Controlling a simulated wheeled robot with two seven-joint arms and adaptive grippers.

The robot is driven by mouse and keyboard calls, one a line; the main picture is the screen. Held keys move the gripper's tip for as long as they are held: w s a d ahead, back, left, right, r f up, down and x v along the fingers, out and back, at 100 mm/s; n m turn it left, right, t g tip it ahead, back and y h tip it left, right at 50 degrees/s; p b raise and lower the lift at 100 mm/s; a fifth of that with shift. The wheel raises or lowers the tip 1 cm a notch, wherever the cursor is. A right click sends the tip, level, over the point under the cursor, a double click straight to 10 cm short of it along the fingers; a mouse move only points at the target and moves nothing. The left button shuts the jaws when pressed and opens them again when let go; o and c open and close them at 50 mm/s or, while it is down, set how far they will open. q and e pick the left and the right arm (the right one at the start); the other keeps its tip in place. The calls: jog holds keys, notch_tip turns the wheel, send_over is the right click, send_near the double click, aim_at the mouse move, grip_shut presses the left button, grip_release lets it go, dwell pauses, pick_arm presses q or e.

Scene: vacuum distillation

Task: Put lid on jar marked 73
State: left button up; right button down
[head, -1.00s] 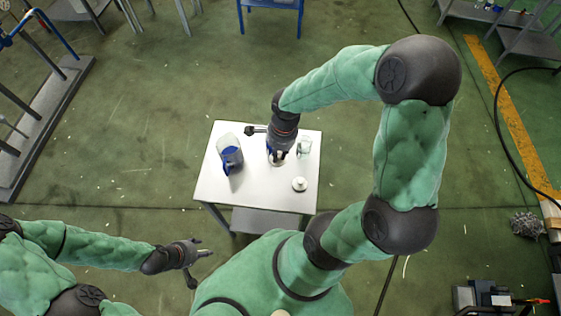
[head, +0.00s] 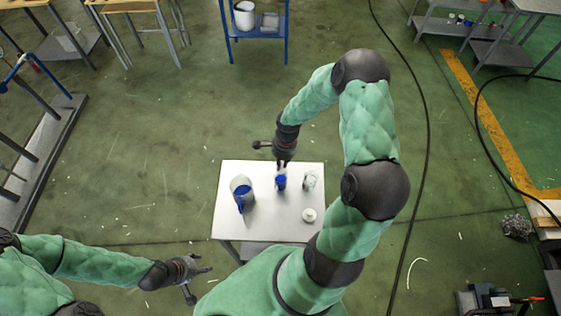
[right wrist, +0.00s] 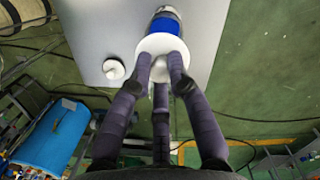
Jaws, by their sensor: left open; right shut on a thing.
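My right gripper (head: 283,164) is at the far side of the small table. In the right wrist view its fingers (right wrist: 161,72) are shut on a white lid (right wrist: 160,46). Just beyond the lid in that view is a jar with blue contents (right wrist: 166,22), partly hidden by it; I cannot tell whether they touch. This jar (head: 281,182) shows mid-table in the head view. A larger blue-filled vessel (head: 242,194) stands left of it and a clear jar (head: 310,180) right. Another white lid (head: 309,215) lies near the front right. My left gripper (head: 201,280) is open and empty, off the table. No number is readable.
The white table top (head: 265,226) is clear at the front middle. A blue shelf rack (head: 257,32) stands far behind it, with floor between. A black cable (head: 426,130) runs along the floor on the right.

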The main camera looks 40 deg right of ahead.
aim_at(281, 171)
jog(key=shift+f+b, duration=1)
jog(key=shift+f, duration=1.05)
jog(key=shift+f+b, duration=0.7)
jog(key=shift+b, duration=0.1)
jog(key=shift+b, duration=0.65)
jog(key=shift+f+b, duration=0.45)
jog(key=shift+b, duration=0.5)
dwell(0.6)
dwell(0.4)
jog(key=c, duration=1.1)
grip_release()
jog(key=o, duration=0.5)
